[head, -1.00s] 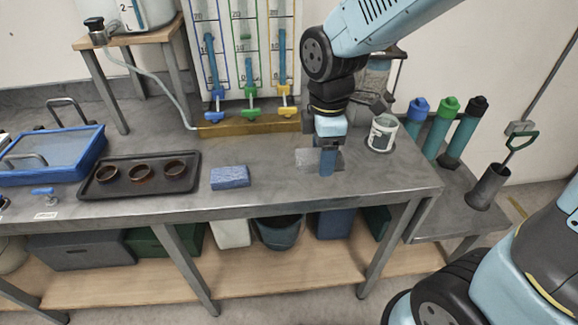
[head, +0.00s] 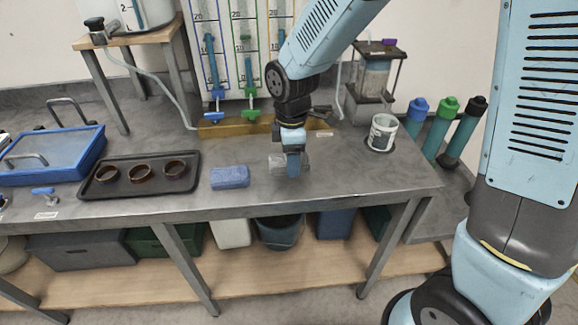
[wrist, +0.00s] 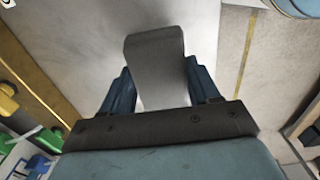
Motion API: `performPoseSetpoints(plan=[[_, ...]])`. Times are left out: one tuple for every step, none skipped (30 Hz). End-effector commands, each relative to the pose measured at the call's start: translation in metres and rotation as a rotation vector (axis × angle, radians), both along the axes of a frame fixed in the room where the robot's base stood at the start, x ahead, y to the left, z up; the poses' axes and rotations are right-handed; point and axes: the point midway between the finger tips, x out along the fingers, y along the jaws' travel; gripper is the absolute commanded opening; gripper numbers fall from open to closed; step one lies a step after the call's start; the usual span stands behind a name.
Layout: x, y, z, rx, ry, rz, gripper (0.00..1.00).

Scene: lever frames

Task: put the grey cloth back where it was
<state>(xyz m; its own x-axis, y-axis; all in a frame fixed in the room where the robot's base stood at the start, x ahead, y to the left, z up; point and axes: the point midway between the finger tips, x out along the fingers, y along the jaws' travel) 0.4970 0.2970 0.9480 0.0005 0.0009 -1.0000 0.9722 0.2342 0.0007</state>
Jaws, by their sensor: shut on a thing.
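The grey cloth (head: 276,164) is in my gripper (head: 293,174), over the grey bench top, right of the blue sponge. In the wrist view the cloth (wrist: 155,62) is a smooth grey strip between the two blue fingers (wrist: 155,95), sticking out beyond them. The fingers are shut on it. In the head view the fingers hide the middle of the cloth. I cannot tell whether its lower edge touches the bench.
A blue sponge (head: 230,177) lies just left of my gripper. A dark tray (head: 96,188) holds three brown bowls. A white cup (head: 382,133) stands to the right. Blue (head: 213,118) and green (head: 250,114) taps are behind. The bench front right is clear.

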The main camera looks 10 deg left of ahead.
Motion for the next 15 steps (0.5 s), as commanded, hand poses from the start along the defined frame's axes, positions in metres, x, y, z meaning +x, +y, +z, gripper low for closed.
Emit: performPoseSetpoints(plan=[[0.001, 0.002, -0.003, -0.001, 0.002, 0.000, 0.32], [0.002, 0.003, -0.005, -0.001, 0.002, 0.000, 0.32], [0.002, 0.003, -0.010, -0.003, 0.002, 0.000, 0.32], [0.002, 0.003, -0.014, -0.003, 0.003, 0.000, 0.32], [0.002, 0.003, -0.019, -0.003, 0.003, 0.001, 0.32], [0.002, 0.003, -0.025, -0.003, 0.004, 0.001, 0.32], [0.002, 0.003, -0.028, -0.003, 0.003, 0.001, 0.32], [0.002, 0.003, -0.031, -0.002, 0.003, 0.001, 0.32], [0.002, 0.003, -0.034, -0.002, 0.003, 0.001, 0.32], [0.002, 0.003, -0.035, -0.001, 0.002, 0.000, 0.32], [0.002, 0.003, -0.035, -0.001, 0.002, 0.000, 0.32], [0.002, 0.003, -0.035, -0.001, 0.001, 0.000, 0.32], [0.002, 0.003, -0.035, 0.000, 0.001, 0.000, 0.32], [0.002, 0.003, -0.035, 0.000, 0.001, 0.000, 0.32], [0.002, 0.003, -0.035, 0.000, 0.001, 0.000, 0.32]])
